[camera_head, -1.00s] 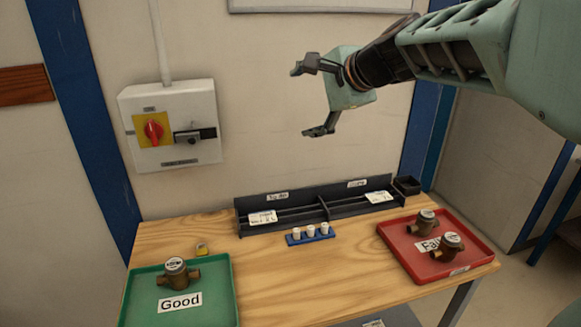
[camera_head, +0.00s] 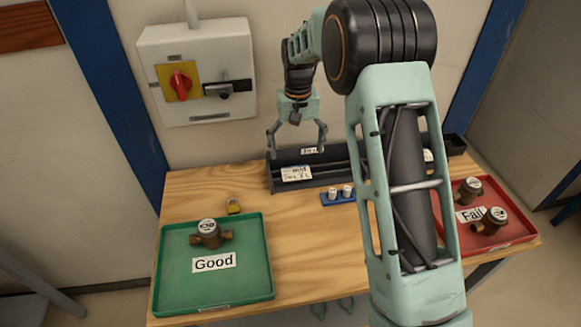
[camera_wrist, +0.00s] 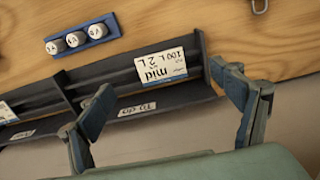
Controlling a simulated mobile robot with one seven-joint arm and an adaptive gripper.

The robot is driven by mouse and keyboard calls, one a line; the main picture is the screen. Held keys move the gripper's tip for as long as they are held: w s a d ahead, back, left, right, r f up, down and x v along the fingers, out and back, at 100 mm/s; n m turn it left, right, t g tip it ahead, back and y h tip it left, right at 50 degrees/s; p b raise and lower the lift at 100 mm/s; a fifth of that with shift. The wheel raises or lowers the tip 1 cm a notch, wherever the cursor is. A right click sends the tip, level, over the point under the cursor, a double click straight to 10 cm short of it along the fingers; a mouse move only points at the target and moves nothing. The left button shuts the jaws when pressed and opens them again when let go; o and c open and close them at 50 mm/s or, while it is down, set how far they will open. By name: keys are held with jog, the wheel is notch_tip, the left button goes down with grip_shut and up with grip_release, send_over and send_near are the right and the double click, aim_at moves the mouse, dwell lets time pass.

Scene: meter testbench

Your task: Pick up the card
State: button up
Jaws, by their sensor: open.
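A white card (camera_head: 297,173) printed "mid" lies in the left compartment of the black card rack (camera_head: 281,186). In the wrist view the card (camera_wrist: 161,66) appears between and beyond my open fingers, with its print upside down. My gripper (camera_head: 297,143) is open and empty, pointing down above the left part of the rack. In the wrist view my gripper's two fingers (camera_wrist: 164,112) stand wide apart. A second card (camera_wrist: 6,113) shows in the rack's other compartment; in the head view my arm mostly hides that side.
A blue holder (camera_head: 338,197) with small white cylinders stands before the rack. The green "Good" tray (camera_head: 245,285) holds a brass meter; the red "Fail" tray (camera_head: 508,238) holds two. A switch box (camera_head: 197,70) hangs on the wall behind.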

send_over(297, 176)
jog(key=f, duration=0.2)
jog(key=s+f, duration=0.1)
jog(key=f, duration=0.2)
jog(key=f+p, duration=0.1)
jog(key=f, duration=0.2)
jog(key=shift+w+f+p, duration=0.4)
jog(key=shift+f, duration=0.2)
jog(key=shift+f+b, duration=0.25)
jog(key=shift+b, duration=0.1)
jog(key=shift+c, duration=0.4)
jog(key=c, duration=0.9)
